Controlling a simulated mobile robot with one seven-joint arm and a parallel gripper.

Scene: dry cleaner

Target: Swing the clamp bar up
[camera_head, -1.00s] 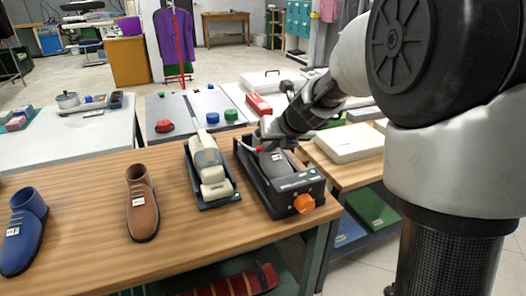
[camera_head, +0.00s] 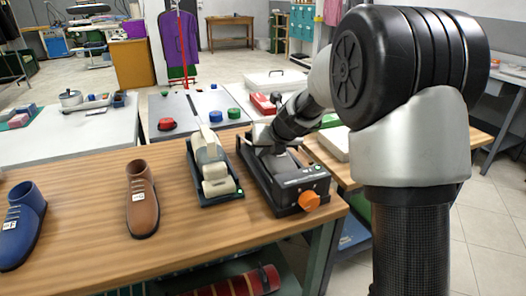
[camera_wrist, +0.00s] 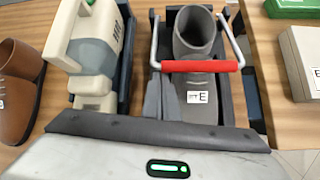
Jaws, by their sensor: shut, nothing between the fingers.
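The clamp bar (camera_wrist: 200,66) is a red grip on two bent metal arms. In the wrist view it crosses above a grey boot (camera_wrist: 197,100) with a white label. The boot sits in a black fixture (camera_head: 284,195) with an orange knob (camera_head: 309,200), at the bench's right end. My gripper (camera_wrist: 158,82) is shut and empty; its dark fingers lie left of the boot, close to the bar's left end. I cannot tell whether they touch the bar. In the head view my gripper (camera_head: 268,145) is over the fixture's far part and the bar is hidden.
A cream-and-grey device (camera_head: 213,167) on a dark tray stands just left of the fixture. A brown shoe (camera_head: 142,200) and a blue shoe (camera_head: 22,228) stand farther left, with free wood between. A pale box (camera_head: 335,142) is on the table at right.

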